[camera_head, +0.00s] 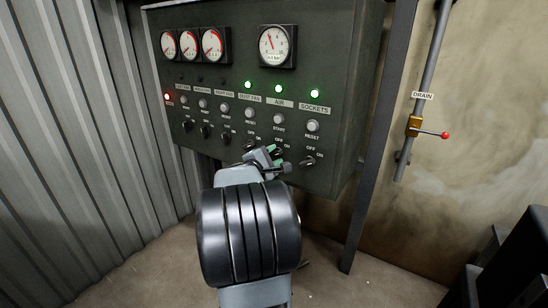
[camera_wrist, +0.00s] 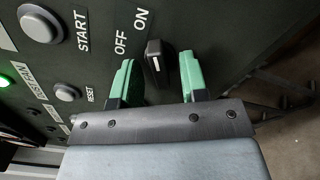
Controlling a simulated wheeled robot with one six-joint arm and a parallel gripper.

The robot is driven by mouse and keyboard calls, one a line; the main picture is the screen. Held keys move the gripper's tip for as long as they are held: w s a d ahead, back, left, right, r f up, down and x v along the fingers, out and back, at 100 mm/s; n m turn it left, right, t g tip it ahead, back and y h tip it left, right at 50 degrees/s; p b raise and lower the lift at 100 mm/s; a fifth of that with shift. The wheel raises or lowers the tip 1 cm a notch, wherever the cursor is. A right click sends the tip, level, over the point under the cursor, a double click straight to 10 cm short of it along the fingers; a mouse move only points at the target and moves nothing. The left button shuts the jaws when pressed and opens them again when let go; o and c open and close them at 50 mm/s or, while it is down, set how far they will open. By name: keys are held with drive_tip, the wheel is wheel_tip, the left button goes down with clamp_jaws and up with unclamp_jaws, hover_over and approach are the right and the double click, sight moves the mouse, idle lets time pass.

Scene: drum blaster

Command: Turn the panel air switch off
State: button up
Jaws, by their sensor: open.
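The air switch is a black rotary knob (camera_wrist: 155,60) with a white mark, below OFF and ON labels and the START button (camera_wrist: 40,23). In the wrist view it sits between the two green fingertips of my gripper (camera_wrist: 156,80), with a gap visible on each side. My gripper, also in the head view (camera_head: 274,156), is open at the lower part of the dark panel (camera_head: 330,165). In the head view my gripper and arm partly cover the switch. The green AIR lamp (camera_head: 278,89) is lit. I cannot tell contact with the knob.
The SOCKETS switch (camera_head: 308,161) is just right of my gripper, and the dust fan switch (camera_head: 250,145) is just left. Round gauges (camera_head: 274,46) line the panel top. A drain valve with a red-tipped lever (camera_head: 430,134) is on the right wall. Corrugated metal (camera_head: 85,120) stands left.

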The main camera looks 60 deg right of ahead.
drive_tip(key=shift+d, duration=0.3)
drive_tip(key=c, duration=0.6)
drive_tip(key=shift+n, duration=0.3)
drive_tip(key=n+p, duration=0.1)
drive_tip(key=n, duration=0.4)
drive_tip(key=shift+n+p, duration=0.3)
drive_tip(key=shift+p, duration=0.1)
drive_tip(key=n+p, duration=0.3)
drive_tip(key=n, duration=0.2)
drive_tip(key=shift+n, duration=0.5)
